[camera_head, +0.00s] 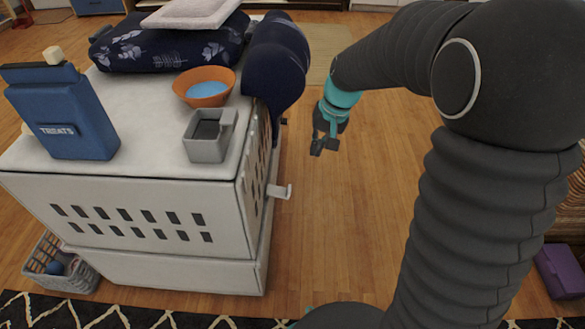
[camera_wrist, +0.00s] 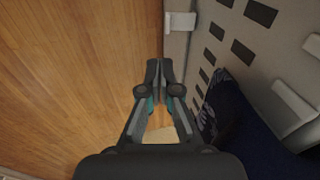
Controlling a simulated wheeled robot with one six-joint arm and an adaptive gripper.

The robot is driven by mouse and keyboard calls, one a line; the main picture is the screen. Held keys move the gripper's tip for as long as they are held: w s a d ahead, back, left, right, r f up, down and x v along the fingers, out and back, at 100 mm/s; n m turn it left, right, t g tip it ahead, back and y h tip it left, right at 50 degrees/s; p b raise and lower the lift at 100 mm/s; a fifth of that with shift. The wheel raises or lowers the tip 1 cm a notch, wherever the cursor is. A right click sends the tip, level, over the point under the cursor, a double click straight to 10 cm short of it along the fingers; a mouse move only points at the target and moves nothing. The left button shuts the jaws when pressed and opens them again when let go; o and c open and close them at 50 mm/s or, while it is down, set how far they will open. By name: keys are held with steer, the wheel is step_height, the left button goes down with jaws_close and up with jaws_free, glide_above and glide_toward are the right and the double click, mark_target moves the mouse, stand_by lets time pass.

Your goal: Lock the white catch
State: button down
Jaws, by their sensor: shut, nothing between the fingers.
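The white catch (camera_head: 280,191) sticks out from the right side of a white pet crate (camera_head: 140,186), near its front corner. In the wrist view the catch (camera_wrist: 180,22) is a small pale lever at the top, just beyond my fingertips and slightly right. My gripper (camera_head: 322,148) is shut and empty, apart from the catch. It hangs to the right of the crate and farther back than the catch. In the wrist view my fingertips (camera_wrist: 159,66) are together over the wooden floor, beside the crate's slotted wall. I cannot tell whether the catch is locked.
On the crate top stand a blue treats box (camera_head: 62,115), an orange bowl (camera_head: 205,86), a grey container (camera_head: 208,136) and dark blue cushions (camera_head: 170,45). A basket (camera_head: 58,264) sits at its left. Wooden floor (camera_head: 345,215) right of the crate is clear.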

mark_target(290, 189)
steer(key=w+a+f, duration=0.2)
steer(key=w+f, duration=0.1)
steer(key=f, duration=0.2)
steer(key=shift+w+a+f+g, duration=0.25)
steer(key=shift+w+g, duration=0.05)
steer(key=shift+g, duration=0.1)
steer(key=shift+f, duration=0.1)
steer(key=x, duration=0.9)
steer(key=b+x, duration=0.1)
steer(key=x, duration=0.3)
steer(key=shift+a+f, duration=0.3)
steer(key=shift+a, duration=0.1)
